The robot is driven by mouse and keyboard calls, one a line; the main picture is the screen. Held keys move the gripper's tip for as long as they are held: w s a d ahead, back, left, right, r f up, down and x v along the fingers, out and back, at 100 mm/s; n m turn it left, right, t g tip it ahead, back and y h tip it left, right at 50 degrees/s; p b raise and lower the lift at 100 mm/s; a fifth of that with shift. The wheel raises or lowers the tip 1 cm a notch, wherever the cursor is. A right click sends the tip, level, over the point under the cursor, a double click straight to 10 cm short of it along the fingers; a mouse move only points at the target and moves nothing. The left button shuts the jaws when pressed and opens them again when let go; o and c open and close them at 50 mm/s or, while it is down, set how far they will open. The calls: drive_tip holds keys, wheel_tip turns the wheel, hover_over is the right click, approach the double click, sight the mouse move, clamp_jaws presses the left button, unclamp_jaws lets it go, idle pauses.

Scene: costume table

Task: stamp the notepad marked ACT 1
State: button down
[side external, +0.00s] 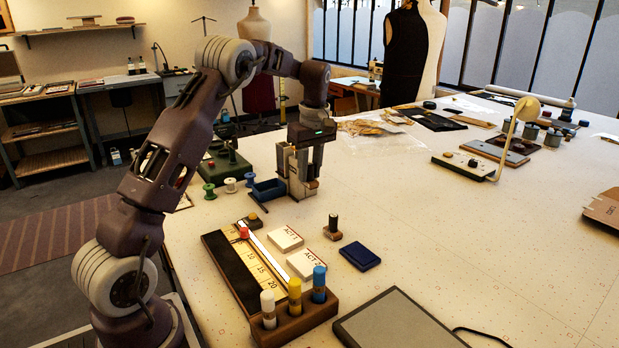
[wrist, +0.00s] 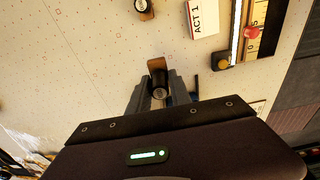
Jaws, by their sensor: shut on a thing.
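The notepad marked ACT 1 (side external: 285,238) lies flat on the table; its label also shows in the wrist view (wrist: 203,18). Its top shows no clear mark besides the label. The notepad marked ACT 2 (side external: 306,264) lies in front of it. My gripper (side external: 303,190) is upright beyond the pads and shut on a stamp (wrist: 158,92) with a dark round handle and wooden base; the fingers partly hide it. I cannot tell whether its base touches the table. A second dark-handled stamp (side external: 333,224) stands right of ACT 1. A dark blue ink pad (side external: 360,256) lies near it.
A wooden rack (side external: 295,325) of glue-like tubes stands in front. A blue tray (side external: 268,190) and spools (side external: 210,190) are left of my gripper.

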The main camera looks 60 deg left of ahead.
drive_tip(key=c, duration=1.8)
unclamp_jaws()
clamp_jaws()
drive_tip(key=d+f, duration=0.2)
drive_tip(key=d, duration=1.8)
drive_tip(key=shift+w+a+f, duration=0.1)
drive_tip(key=shift+w+f, duration=0.05)
drive_tip(key=shift+f, duration=1.25)
drive_tip(key=shift+w+a+f, duration=0.1)
drive_tip(key=shift+f, duration=1.25)
